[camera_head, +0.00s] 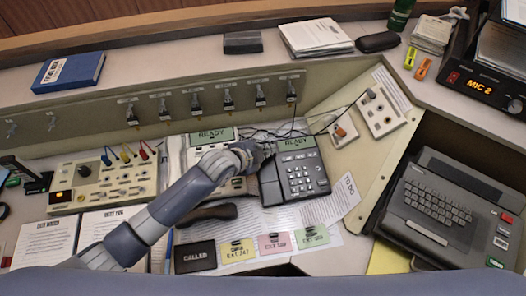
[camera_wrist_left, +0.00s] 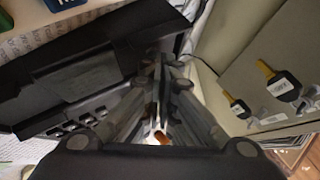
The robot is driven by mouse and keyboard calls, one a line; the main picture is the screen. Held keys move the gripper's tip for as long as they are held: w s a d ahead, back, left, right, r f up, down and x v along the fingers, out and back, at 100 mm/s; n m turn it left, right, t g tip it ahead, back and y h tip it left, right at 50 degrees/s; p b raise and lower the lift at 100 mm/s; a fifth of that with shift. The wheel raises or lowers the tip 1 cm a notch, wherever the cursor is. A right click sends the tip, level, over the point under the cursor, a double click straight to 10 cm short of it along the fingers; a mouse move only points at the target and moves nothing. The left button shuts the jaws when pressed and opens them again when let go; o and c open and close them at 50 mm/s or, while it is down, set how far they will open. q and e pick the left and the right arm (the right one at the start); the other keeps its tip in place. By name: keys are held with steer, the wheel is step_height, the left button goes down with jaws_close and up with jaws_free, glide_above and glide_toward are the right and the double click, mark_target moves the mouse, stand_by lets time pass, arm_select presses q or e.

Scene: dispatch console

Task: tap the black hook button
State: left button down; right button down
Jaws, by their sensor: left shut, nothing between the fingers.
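A black desk phone (camera_head: 300,181) with a keypad and a lit READY display (camera_head: 297,143) stands in the middle of the desk. A second phone's READY display (camera_head: 212,136) shows behind my left arm, which covers much of that phone. My left gripper (camera_head: 268,149) is shut and empty at the upper left edge of the black phone. In the left wrist view the closed fingers (camera_wrist_left: 160,65) point beside a dark phone body (camera_wrist_left: 85,80). I cannot make out the black hook button; the gripper may hide it. A dark handset (camera_head: 207,214) lies below my forearm. My right gripper is out of view.
A panel with several hanging plugs (camera_head: 228,96) runs behind the phones, with thin black cables near the gripper. A switch box (camera_head: 103,187) stands left and a keyboard terminal (camera_head: 436,204) right. Papers and coloured extension cards (camera_head: 274,243) cover the front desk.

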arm_select(q)
steer(key=shift+s+a+f, duration=0.1)
steer(key=shift+f, duration=0.35)
stand_by(0.3)
steer(key=shift+r, duration=0.1)
steer(key=shift+r+p, duration=0.6)
steer(key=shift+p, duration=0.15)
steer(key=shift+r, duration=0.4)
steer(key=shift+r+p, duration=0.25)
steer(key=shift+p, duration=0.3)
steer(key=r+p, duration=0.4)
steer(key=shift+s+r+p, duration=0.15)
steer(key=shift+s+p, duration=0.2)
steer(key=shift+s, duration=0.05)
